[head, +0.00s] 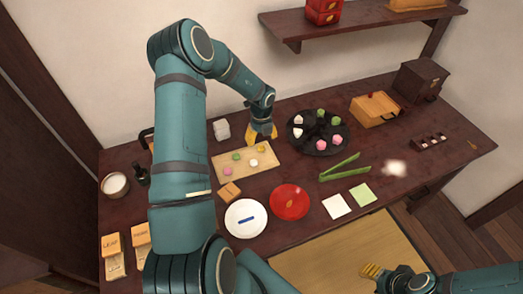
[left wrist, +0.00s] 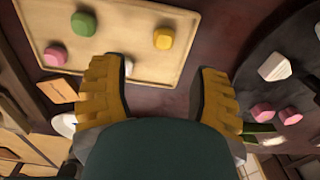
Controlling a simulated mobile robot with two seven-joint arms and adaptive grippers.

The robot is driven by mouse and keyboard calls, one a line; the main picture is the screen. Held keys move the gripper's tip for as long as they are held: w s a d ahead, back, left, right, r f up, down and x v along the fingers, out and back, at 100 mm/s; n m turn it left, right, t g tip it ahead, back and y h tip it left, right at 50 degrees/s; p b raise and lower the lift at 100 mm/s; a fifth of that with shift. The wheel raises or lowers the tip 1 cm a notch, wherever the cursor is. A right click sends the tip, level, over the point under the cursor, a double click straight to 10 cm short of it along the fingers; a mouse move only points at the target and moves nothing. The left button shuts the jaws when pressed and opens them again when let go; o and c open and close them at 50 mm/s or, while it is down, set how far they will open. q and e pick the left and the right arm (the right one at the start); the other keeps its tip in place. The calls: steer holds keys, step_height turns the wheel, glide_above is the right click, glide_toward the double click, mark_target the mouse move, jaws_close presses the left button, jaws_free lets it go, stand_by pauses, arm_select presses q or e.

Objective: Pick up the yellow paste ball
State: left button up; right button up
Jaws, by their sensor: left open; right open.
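The yellow paste ball (head: 261,149) lies on the far right part of a pale wooden board (head: 238,174), which also holds a green ball (head: 236,156), a pink ball (head: 228,171) and a white ball (head: 253,162). My left gripper (head: 262,136) is open and empty by the board's far right corner, close to the yellow ball. In the left wrist view the yellow ball (left wrist: 163,38) shows ahead of the gap between the open fingers (left wrist: 160,85), and the white ball is partly hidden. My right gripper (head: 373,271) is open at the table's near side, far from the board.
A dark round tray (head: 318,145) with several pink, green and white sweets stands right of the board. A red plate (head: 289,202), a white plate (head: 246,218) and green tongs (head: 340,169) lie nearer. My left arm covers the table's left part.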

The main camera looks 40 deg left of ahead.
mark_target(261, 149)
arm_select(q)
steer(key=shift+w+a+f+b, duration=0.2)
steer(key=shift+f+b, duration=0.2)
steer(key=shift+f, duration=1.3)
steer(key=shift+w+a+f+b, duration=0.15)
steer(key=shift+f+b, duration=0.25)
steer(key=shift+f, duration=1.3)
steer(key=shift+d, duration=0.1)
steer(key=shift+r, duration=0.1)
steer(key=shift+c, duration=0.2)
steer(key=c, duration=0.9)
